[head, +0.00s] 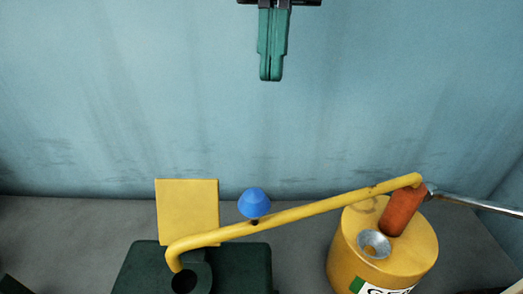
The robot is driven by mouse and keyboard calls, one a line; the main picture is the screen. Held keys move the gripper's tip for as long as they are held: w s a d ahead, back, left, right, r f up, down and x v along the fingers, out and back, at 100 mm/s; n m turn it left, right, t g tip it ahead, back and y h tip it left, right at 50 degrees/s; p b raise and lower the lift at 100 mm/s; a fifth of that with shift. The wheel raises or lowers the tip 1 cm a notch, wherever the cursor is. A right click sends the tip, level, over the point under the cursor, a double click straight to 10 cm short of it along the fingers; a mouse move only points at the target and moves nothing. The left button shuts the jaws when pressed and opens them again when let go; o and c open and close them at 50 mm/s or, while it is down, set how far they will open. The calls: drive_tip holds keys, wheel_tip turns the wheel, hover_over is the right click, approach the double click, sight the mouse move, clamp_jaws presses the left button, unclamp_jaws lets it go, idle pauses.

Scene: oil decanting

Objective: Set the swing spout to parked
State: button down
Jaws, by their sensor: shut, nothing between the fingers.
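The swing spout (315,208) is a long yellow tube carrying a blue knob (255,203) near its middle. Its left end bends down at a dark green block (250,265), beside a dark round opening. Its right end reaches over a yellow can (345,255) and meets or overlaps an orange-red cylinder (403,208); I cannot tell if they are joined. A metal funnel (374,243) sits on the can's top, just below that end. My gripper (271,78) is at the top of the view, green fingers pointing down and shut, empty, apart from the spout and well above the knob in the picture.
A yellow square plate (187,208) stands upright behind the spout's left part. A metal rod (480,206) runs right from the orange-red cylinder. A blue wall (120,90) closes off the back.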

drive_tip(key=s+a+f, duration=0.1)
drive_tip(key=s+f, duration=0.5)
drive_tip(key=f, duration=0.3)
drive_tip(key=shift+s+a, duration=0.25)
drive_tip(key=shift+f, duration=0.1)
